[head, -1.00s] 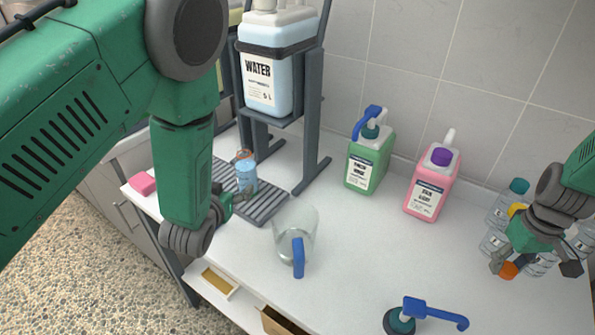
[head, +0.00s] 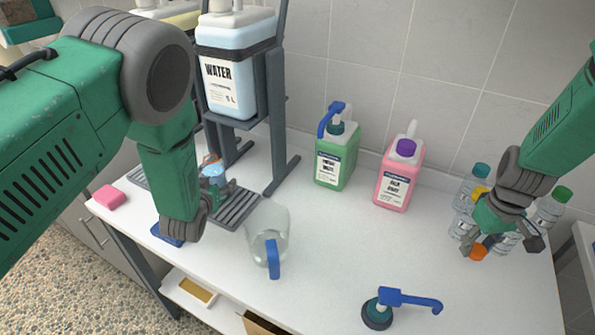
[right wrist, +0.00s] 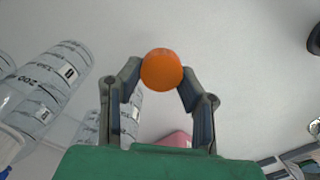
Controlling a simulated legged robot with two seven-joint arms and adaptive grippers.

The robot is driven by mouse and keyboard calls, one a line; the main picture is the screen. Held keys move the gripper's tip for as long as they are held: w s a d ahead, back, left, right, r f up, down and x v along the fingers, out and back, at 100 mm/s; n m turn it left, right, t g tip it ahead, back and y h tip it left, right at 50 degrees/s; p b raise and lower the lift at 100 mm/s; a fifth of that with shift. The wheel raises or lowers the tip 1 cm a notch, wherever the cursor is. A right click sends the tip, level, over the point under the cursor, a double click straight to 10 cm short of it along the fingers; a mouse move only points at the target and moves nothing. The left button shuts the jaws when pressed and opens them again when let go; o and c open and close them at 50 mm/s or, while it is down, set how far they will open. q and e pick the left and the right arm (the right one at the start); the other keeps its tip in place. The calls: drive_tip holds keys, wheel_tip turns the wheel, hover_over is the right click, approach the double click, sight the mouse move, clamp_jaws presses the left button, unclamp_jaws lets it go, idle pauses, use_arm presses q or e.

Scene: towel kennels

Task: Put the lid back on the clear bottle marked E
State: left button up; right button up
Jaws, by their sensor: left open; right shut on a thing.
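A small clear bottle with bluish contents (head: 213,174) stands at the drip grate (head: 238,209) below the water container. I cannot read its mark, so I cannot tell whether it is E. My left gripper (head: 222,190) is open, its fingers low beside this bottle; the arm hides part of the area. My right gripper (head: 502,249) is shut on an orange lid (head: 478,252), in front of the clear bottles on the right. The right wrist view shows the orange lid (right wrist: 162,69) between the fingertips (right wrist: 160,80).
Several capped clear bottles (head: 467,195) stand at the right end of the table. A water container (head: 228,75) sits on a stand. Green (head: 335,160) and pink (head: 398,180) jugs stand at the wall. A clear pitcher (head: 266,235) and a pump top (head: 378,312) are in front.

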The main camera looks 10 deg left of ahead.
sight(210, 152)
use_arm(q)
drive_tip(key=shift+w+d+f, duration=0.1)
drive_tip(key=shift+w+d, duration=0.05)
drive_tip(key=shift+w, duration=0.2)
use_arm(e)
drive_tip(key=shift+d, duration=0.25)
use_arm(q)
drive_tip(key=shift+d, duration=0.4)
use_arm(e)
drive_tip(key=shift+d+f, duration=0.15)
drive_tip(key=shift+d, duration=0.2)
use_arm(q)
drive_tip(key=shift+a, duration=0.1)
